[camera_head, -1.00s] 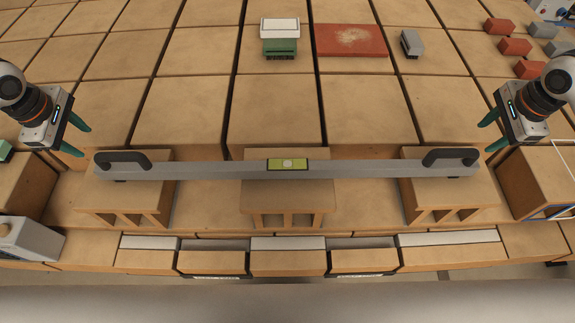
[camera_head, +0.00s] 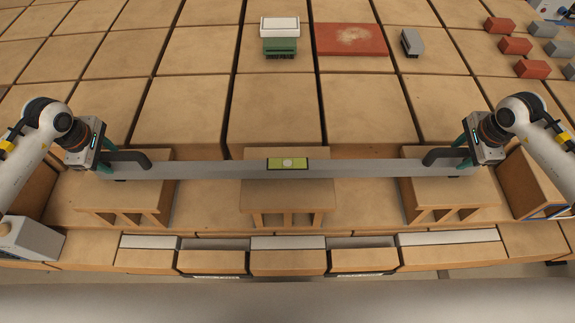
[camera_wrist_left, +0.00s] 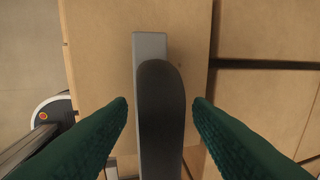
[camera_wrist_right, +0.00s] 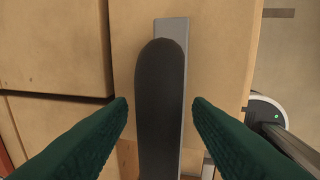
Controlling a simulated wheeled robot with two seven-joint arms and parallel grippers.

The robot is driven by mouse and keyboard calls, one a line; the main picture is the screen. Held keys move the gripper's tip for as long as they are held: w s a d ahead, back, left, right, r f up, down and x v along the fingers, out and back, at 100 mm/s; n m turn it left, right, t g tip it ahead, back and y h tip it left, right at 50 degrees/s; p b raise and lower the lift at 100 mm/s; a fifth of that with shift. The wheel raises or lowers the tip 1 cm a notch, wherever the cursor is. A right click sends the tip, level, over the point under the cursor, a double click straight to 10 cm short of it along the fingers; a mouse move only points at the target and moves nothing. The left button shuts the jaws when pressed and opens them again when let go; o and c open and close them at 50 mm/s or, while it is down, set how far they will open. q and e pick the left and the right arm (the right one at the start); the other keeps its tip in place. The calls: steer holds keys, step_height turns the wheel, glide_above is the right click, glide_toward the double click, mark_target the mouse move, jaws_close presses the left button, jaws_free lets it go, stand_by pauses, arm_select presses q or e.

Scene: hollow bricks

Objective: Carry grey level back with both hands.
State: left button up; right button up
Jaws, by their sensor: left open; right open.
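The grey level (camera_head: 350,168) is a long grey bar lying across several hollow bricks, with a yellow-green vial window (camera_head: 288,164) in its middle. It has a black handle at its left end (camera_head: 130,156) and another at its right end (camera_head: 443,155). My left gripper (camera_head: 107,160) is at the left handle; in the left wrist view its green fingers (camera_wrist_left: 160,108) stand open on both sides of that handle, with gaps. My right gripper (camera_head: 468,157) is at the right handle; in the right wrist view its fingers (camera_wrist_right: 160,108) stand open either side of it, apart from it.
Hollow bricks (camera_head: 288,194) support the level at its left, middle and right. Farther back lie a red board (camera_head: 349,41), a green-and-white brush-like block (camera_head: 280,36) and a grey block (camera_head: 411,43). Small red and grey bricks (camera_head: 515,46) stand back right.

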arm_select(q)
steer(key=shift+c, duration=0.4)
arm_select(e)
steer(key=shift+c, duration=0.5)
arm_select(q)
steer(key=shift+w, duration=0.1)
jaws_close()
arm_select(e)
jaws_close()
arm_select(q)
steer(key=shift+w+r, duration=0.1)
steer(key=shift+r, duration=0.15)
arm_select(e)
steer(key=shift+w+r, duration=0.15)
steer(key=shift+r, duration=0.1)
